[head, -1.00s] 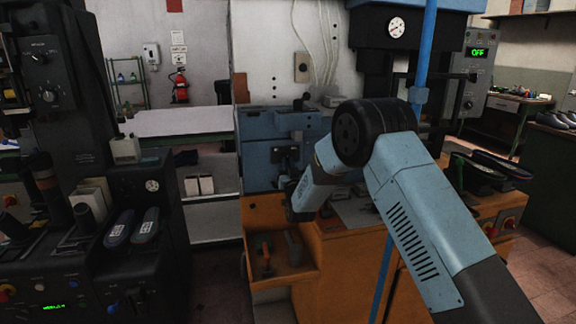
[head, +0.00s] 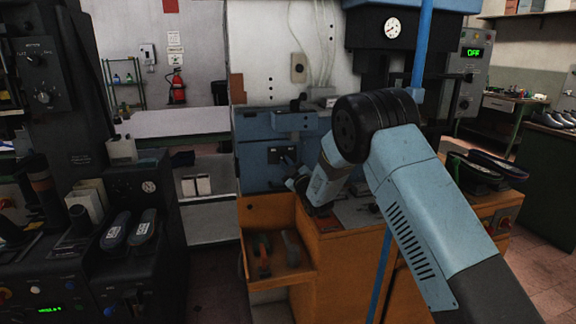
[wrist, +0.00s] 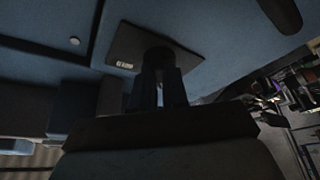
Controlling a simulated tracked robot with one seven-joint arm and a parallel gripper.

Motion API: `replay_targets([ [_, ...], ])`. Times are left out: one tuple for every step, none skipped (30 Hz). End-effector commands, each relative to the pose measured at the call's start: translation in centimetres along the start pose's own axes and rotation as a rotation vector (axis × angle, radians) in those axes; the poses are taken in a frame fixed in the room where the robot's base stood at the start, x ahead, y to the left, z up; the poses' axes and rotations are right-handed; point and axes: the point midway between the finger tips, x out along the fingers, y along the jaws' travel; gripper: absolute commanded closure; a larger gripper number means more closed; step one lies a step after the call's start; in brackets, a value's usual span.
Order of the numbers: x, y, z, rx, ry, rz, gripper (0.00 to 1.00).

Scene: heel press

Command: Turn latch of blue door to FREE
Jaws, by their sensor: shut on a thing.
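The blue door (head: 258,167) is the front of a blue cabinet in the middle of the head view. Its latch (head: 284,156) is a dark knob on a dark square plate. In the wrist view the plate (wrist: 128,44) carries a small white label that I cannot read surely. My gripper (wrist: 160,72) is shut on the latch knob (wrist: 158,55), its two dark fingers on either side of it. In the head view my gripper (head: 291,178) is small and dark, just below the latch. The knob's exact angle is hard to tell.
An orange bench (head: 350,255) with an open bin (head: 275,262) of tools lies below the door. A blue upright pole (head: 419,65) stands right of the cabinet, near my arm. A black machine (head: 130,215) stands at the left. A press with a gauge (head: 392,30) is behind.

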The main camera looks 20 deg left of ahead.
Motion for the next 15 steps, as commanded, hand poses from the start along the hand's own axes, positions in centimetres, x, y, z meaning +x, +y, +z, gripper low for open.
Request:
replay_targets([
  [0.27,0.86,-0.03,-0.020,0.002,0.006,1.00],
  [0.27,0.86,-0.03,-0.029,0.002,0.003,1.00],
  [0.28,0.85,-0.03,-0.038,0.001,-0.002,1.00],
  [0.28,0.84,-0.04,-0.045,0.001,-0.004,1.00],
  [0.28,0.83,-0.04,-0.051,0.001,-0.007,1.00],
  [0.28,0.81,-0.05,-0.057,0.001,-0.010,1.00],
  [0.28,0.80,-0.05,-0.062,0.002,-0.012,1.00],
  [0.28,0.80,-0.06,-0.065,0.002,-0.013,1.00],
  [0.29,0.79,-0.07,-0.068,0.002,-0.015,1.00],
  [0.29,0.78,-0.07,-0.070,0.002,-0.016,1.00],
  [0.29,0.77,-0.08,-0.071,0.002,-0.016,1.00],
  [0.29,0.76,-0.08,-0.072,0.002,-0.017,1.00],
  [0.29,0.76,-0.08,-0.072,0.002,-0.017,1.00],
  [0.29,0.75,-0.09,-0.072,0.002,-0.017,1.00],
  [0.29,0.74,-0.10,-0.072,0.002,-0.017,1.00],
])
